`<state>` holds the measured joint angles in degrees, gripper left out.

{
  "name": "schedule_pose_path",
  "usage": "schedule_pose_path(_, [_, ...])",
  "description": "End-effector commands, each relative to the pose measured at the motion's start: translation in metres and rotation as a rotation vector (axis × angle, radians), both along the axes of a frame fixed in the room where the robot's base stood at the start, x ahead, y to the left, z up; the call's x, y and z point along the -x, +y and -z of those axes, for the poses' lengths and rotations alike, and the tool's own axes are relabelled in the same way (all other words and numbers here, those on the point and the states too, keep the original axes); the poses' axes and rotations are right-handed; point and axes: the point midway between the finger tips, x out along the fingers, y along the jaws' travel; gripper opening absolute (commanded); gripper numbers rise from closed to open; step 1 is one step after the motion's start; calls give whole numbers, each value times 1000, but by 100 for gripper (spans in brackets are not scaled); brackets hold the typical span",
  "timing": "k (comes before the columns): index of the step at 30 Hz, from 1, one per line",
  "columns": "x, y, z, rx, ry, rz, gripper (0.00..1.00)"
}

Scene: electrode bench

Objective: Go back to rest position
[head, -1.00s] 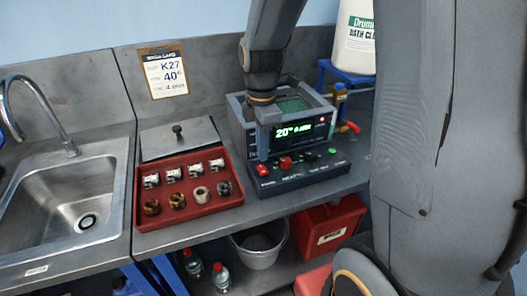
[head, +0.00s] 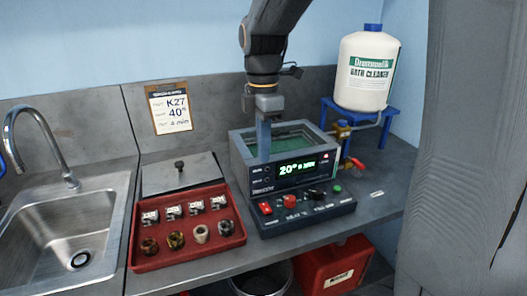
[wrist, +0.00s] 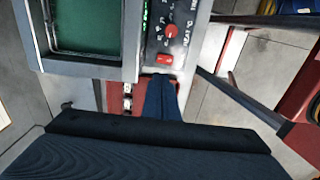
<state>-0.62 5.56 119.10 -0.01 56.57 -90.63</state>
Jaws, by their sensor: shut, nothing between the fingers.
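My gripper (head: 263,140) points down at the left front edge of the ultrasonic-style bath unit (head: 290,165). Its fingers are together with nothing held. In the wrist view the shut fingers (wrist: 161,98) show beside the unit's control panel (wrist: 172,30). The unit's tank holds green liquid (wrist: 85,25), and its display reads 20 degrees. Whether the fingers touch the unit cannot be told.
A red tray (head: 187,255) with several fittings sits left of the unit. A sink (head: 60,235) is at far left. A bath cleaner jug (head: 366,70) stands on a blue stand (head: 328,104) at the right. A card (head: 169,108) hangs behind.

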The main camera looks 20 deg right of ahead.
Motion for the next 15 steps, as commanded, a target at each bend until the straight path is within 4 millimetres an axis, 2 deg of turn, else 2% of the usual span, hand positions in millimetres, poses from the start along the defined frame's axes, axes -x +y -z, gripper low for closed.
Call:
schedule_pose_path(8, [2,0,3,0,-1,24,0])
schedule_pose_path(11, [9,0,17,2,-11,145,0])
schedule_pose_path(15, [25,-1,46,0,-37,441,0])
